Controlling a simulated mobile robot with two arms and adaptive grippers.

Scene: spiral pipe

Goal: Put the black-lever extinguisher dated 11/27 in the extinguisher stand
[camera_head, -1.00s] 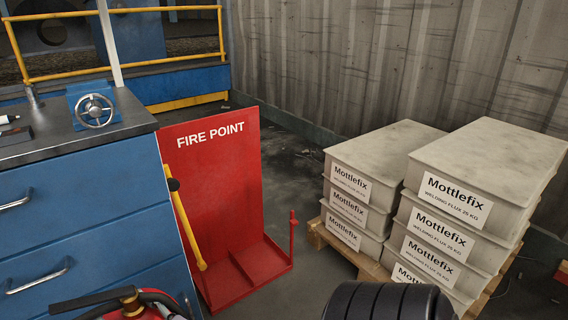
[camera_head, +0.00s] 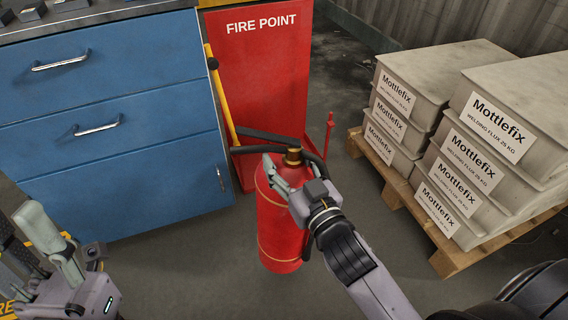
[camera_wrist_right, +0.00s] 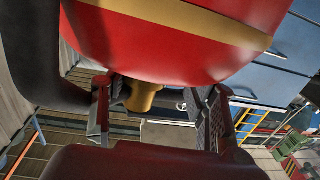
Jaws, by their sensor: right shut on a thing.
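A red extinguisher (camera_head: 278,235) with a black lever (camera_head: 266,137) and brass neck stands out upright in front of the extinguisher stand. No date on it can be read. My right gripper (camera_head: 282,178) is shut on it near the top, below the lever. In the right wrist view, the brass fitting (camera_wrist_right: 143,95) shows between my two fingers, under the red body. The red stand (camera_head: 267,62), marked FIRE POINT, is behind; the extinguisher hides much of its base. Whether the extinguisher's bottom touches the floor is unclear. My left gripper (camera_head: 68,245) is at lower left, its jaw gap unclear.
A blue drawer cabinet (camera_head: 115,120) stands left of the stand. A yellow bar (camera_head: 220,95) is at the stand's left edge. Grey Mottlefix boxes (camera_head: 465,145) are stacked on a wooden pallet (camera_head: 455,262) to the right. Floor between stand and pallet is clear.

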